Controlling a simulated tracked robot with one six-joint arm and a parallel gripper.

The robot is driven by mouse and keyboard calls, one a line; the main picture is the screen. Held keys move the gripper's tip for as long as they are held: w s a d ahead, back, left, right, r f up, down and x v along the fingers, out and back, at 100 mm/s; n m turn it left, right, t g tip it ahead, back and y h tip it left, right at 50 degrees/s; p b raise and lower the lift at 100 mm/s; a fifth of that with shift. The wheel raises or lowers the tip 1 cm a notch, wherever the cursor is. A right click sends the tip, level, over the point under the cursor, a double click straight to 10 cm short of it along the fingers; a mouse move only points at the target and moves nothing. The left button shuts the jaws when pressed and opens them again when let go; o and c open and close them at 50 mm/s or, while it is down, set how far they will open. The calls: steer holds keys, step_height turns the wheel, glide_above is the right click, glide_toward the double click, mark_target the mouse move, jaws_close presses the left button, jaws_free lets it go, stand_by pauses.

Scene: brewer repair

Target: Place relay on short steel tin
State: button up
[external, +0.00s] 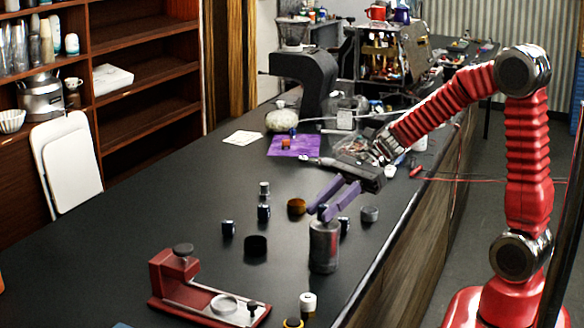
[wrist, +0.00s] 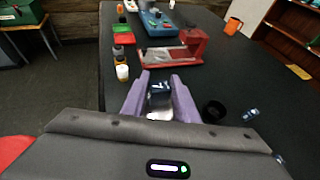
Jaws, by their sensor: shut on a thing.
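My gripper (external: 334,200) has its purple fingers shut on a dark relay (wrist: 159,93), which shows between the fingertips in the wrist view. In the external view the relay's dark top (external: 322,213) shows at the fingertips, in line with the top of a taller grey steel tin (external: 324,248). Pale metal shows just below the relay in the wrist view (wrist: 160,115). I cannot tell whether the relay touches the tin. A shorter steel tin (external: 370,214) stands to the right, behind the taller one, apart from the gripper.
Dark blocks (external: 228,229) (external: 264,212) (external: 344,226), a black round tin (external: 255,246) and an amber one (external: 297,206) stand close by. A red and silver device (external: 200,290) and a white-topped cylinder (external: 308,303) stand nearer the camera. The table's left side is clear.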

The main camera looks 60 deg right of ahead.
steer(key=o, duration=1.1)
steer(key=shift+c, duration=0.2)
steer(key=shift+s+d+r, duration=0.15)
steer(key=shift+d+r, duration=0.15)
steer(key=shift+d, duration=0.3)
steer(key=v, duration=1)
steer(key=shift+s+d, duration=0.2)
steer(key=shift+d, duration=0.1)
steer(key=shift+r, duration=0.15)
